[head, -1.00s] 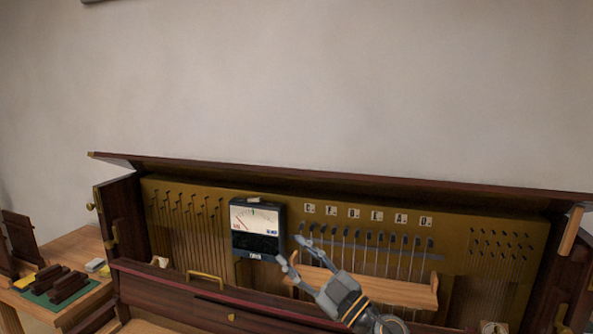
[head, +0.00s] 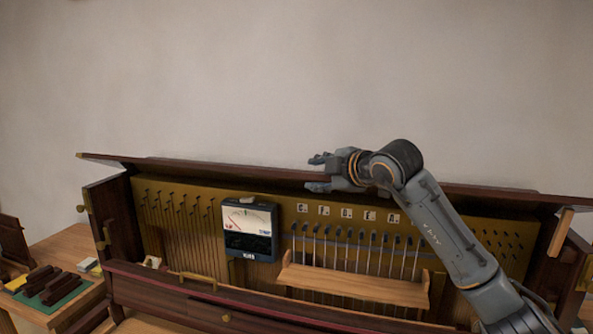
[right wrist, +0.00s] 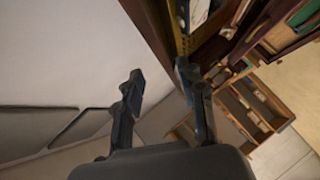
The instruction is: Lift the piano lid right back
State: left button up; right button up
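The piano lid (head: 210,169) is a long dark wooden panel across the top of the piano, tilted up over the open case. It also shows as a dark strip in the right wrist view (right wrist: 149,28). My right gripper (head: 316,174) is at the lid's edge near its middle, one finger level with the top of the lid and one lower. Its fingers are apart, and in the right wrist view (right wrist: 160,78) the lid's edge runs toward the gap between them. I cannot tell whether they touch it. My left gripper is not in view.
A meter (head: 249,230) and a small wooden shelf (head: 350,286) are inside the open case. A wooden prop (head: 561,232) stands under the lid's right end. A side table (head: 66,247) with dark blocks is at left. The wall (head: 290,75) above the lid is bare.

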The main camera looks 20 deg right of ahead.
aim_at(299, 176)
jog(key=p+x, duration=0.3)
jog(key=x, duration=0.4)
jog(key=shift+w+a, duration=0.15)
jog(key=shift+w, duration=0.2)
jog(key=shift+w+a+f, duration=0.15)
jog(key=shift+w+f, duration=0.15)
jog(key=shift+w, duration=0.2)
grip_shut()
